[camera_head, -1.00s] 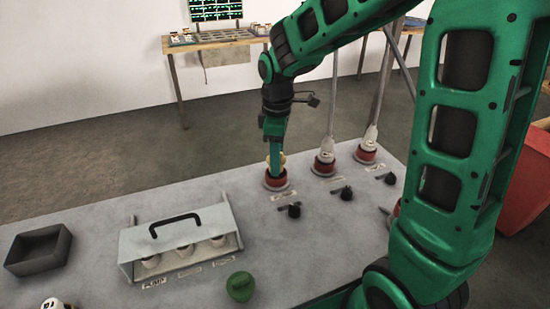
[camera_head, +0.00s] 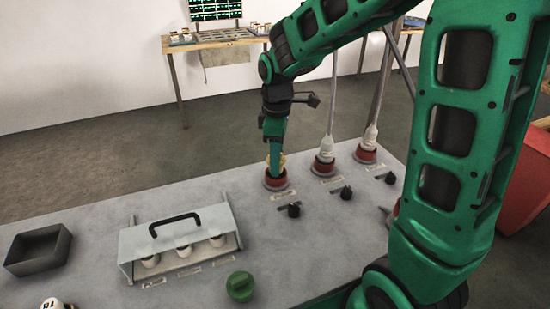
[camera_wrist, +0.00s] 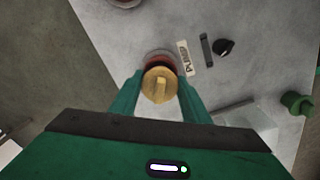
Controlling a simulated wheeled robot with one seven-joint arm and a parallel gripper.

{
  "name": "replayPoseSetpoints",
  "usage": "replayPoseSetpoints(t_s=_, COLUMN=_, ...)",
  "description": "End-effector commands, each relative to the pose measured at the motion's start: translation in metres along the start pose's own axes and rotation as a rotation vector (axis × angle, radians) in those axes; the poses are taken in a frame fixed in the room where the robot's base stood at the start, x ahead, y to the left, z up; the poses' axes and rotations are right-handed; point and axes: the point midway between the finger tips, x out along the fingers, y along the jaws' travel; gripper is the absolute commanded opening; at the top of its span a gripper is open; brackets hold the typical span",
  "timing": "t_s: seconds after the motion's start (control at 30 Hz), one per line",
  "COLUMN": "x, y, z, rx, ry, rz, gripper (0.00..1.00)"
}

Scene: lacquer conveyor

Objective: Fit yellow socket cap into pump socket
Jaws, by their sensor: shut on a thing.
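The yellow socket cap (camera_wrist: 158,86) is round with a raised bar on top. My gripper (camera_wrist: 158,92) is shut on it, with a green finger on each side. The pump socket (camera_wrist: 160,56) is a red ring on a pale base, next to a label reading PUMP. In the wrist view the cap covers part of the ring. In the head view my gripper (camera_head: 275,160) points down over the pump socket (camera_head: 277,182), with the cap (camera_head: 281,160) low at its fingers. I cannot tell whether the cap is seated or just above the ring.
Two more red sockets (camera_head: 323,166) with white plugs and cables stand to the right. Black knobs (camera_head: 294,210) sit in front of them. A grey caddy (camera_head: 180,242) with white caps, a dark tray (camera_head: 38,250) and a green knob (camera_head: 240,286) stand on the nearer bench.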

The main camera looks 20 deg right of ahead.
Motion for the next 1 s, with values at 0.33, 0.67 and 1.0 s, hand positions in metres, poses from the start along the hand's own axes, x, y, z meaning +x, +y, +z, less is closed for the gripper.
replayPoseSetpoints(t_s=0.33, x=0.008, y=0.0, z=0.0, rx=0.0, ry=-0.001, rz=-0.001, gripper=0.21)
replayPoseSetpoints(t_s=0.67, x=0.015, y=0.0, z=0.0, rx=0.0, ry=0.0, rz=0.0, gripper=0.21)
replayPoseSetpoints(t_s=1.0, x=0.016, y=0.0, z=0.0, rx=0.0, ry=0.0, rz=-0.001, gripper=0.64)
